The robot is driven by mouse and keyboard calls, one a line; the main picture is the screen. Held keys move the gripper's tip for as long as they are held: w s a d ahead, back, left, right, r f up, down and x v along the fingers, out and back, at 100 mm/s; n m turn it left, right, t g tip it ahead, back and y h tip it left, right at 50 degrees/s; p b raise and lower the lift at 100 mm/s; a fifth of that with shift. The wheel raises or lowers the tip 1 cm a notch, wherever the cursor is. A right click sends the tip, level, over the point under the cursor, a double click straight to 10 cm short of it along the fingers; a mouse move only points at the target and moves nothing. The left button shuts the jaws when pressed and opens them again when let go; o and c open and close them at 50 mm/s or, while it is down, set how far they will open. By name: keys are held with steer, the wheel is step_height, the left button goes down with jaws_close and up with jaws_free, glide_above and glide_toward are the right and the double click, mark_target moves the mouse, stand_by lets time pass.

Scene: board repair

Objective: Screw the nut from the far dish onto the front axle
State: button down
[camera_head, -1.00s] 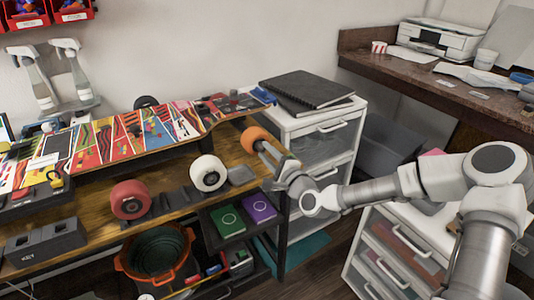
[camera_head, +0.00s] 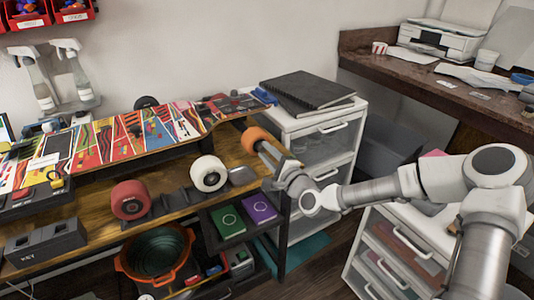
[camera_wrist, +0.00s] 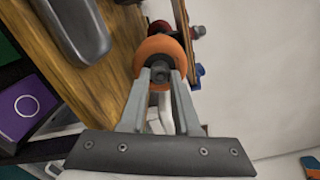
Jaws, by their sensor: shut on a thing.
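My gripper (camera_wrist: 161,78) points at the hub of the orange wheel (camera_wrist: 158,46) at the right end of the skateboard. Its two grey fingers converge on a small dark piece at the hub, which looks like the nut (camera_wrist: 160,73); the fingers partly hide it. In the head view my gripper (camera_head: 267,148) is at the right face of the orange wheel (camera_head: 253,138). The axle inside that wheel is hidden. The colourful skateboard (camera_head: 98,142) lies upside down over the wooden bench. I cannot make out the far dish.
A white wheel (camera_head: 208,173) and a red wheel (camera_head: 130,200) stand along the bench front. A white drawer unit (camera_head: 325,145) with black notebooks (camera_head: 308,90) stands close behind my gripper. Below are a purple box (camera_head: 259,209), a green box (camera_head: 227,222) and an orange-rimmed bucket (camera_head: 122,264).

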steer(key=m, duration=0.5)
steer(key=shift+m, duration=0.4)
steer(key=shift+f+m, duration=0.1)
steer(key=shift+m, duration=1)
steer(key=m, duration=0.3)
steer(key=shift+m, duration=0.4)
steer(key=m, duration=0.5)
steer(key=shift+m, duration=0.4)
